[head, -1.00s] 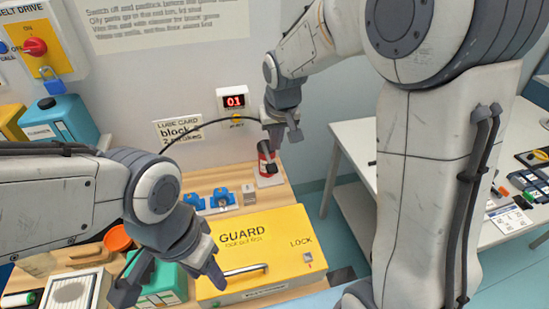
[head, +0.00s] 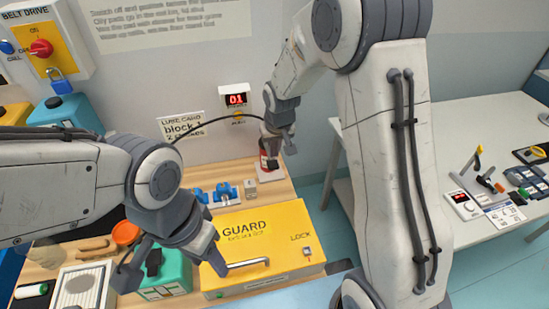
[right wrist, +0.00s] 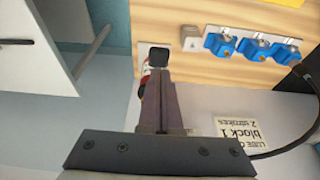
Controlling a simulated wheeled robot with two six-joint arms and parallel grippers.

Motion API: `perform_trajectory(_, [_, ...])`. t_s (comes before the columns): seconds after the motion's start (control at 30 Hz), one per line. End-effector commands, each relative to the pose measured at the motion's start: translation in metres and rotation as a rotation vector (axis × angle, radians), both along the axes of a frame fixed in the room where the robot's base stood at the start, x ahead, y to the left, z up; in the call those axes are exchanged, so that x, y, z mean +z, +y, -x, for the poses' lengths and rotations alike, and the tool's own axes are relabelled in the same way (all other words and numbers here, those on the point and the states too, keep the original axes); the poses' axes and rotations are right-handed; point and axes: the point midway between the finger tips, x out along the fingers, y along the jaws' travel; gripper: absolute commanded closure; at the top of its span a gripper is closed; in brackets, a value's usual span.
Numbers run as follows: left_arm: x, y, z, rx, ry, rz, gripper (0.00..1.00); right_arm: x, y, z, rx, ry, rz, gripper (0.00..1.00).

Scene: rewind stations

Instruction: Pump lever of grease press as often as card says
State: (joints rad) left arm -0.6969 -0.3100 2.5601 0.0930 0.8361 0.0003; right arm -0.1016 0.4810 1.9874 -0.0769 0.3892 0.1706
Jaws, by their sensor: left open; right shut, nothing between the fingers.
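The grease press (head: 265,158), a red can on the bench at the back wall, is partly hidden by my right gripper (head: 281,149). That gripper is shut and empty, just above the press. In the right wrist view the black lever end (right wrist: 158,54) shows just beyond the shut fingertips (right wrist: 158,75); whether they touch is unclear. The red press body (right wrist: 146,72) is mostly behind the fingers. The lube card (head: 185,126) on the wall reads "block 1, 2 strokes". A red display (head: 236,99) reads 01. My left gripper (head: 172,268) is open and empty, over the bench front.
A yellow guard box (head: 285,225) marked LOCK stands in front of the press. Blue fittings (head: 224,190) sit in a row beside the press. A teal box (head: 172,277) is under my left gripper. A white table (head: 480,110) stands to the right.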

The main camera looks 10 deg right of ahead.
Motion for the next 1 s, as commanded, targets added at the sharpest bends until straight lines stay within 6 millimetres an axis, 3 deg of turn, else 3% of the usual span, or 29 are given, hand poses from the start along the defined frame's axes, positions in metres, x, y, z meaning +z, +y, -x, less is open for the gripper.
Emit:
perform_trajectory(0.3, [0.018, 0.0, 0.0, -0.003, 0.0, 0.0, 0.5, -0.044, 0.0, -0.003, 0.001, 0.002, 0.001, 1.0])
perform_trajectory(0.8, [0.018, 0.0, 0.0, -0.003, 0.0, 0.0, 0.5, -0.053, 0.0, -0.004, 0.001, -0.001, 0.0, 1.0])
perform_trajectory(1.0, [0.003, 0.0, 0.0, -0.001, 0.0, 0.0, 0.5, -0.066, 0.0, -0.003, 0.001, -0.001, 0.0, 1.0])
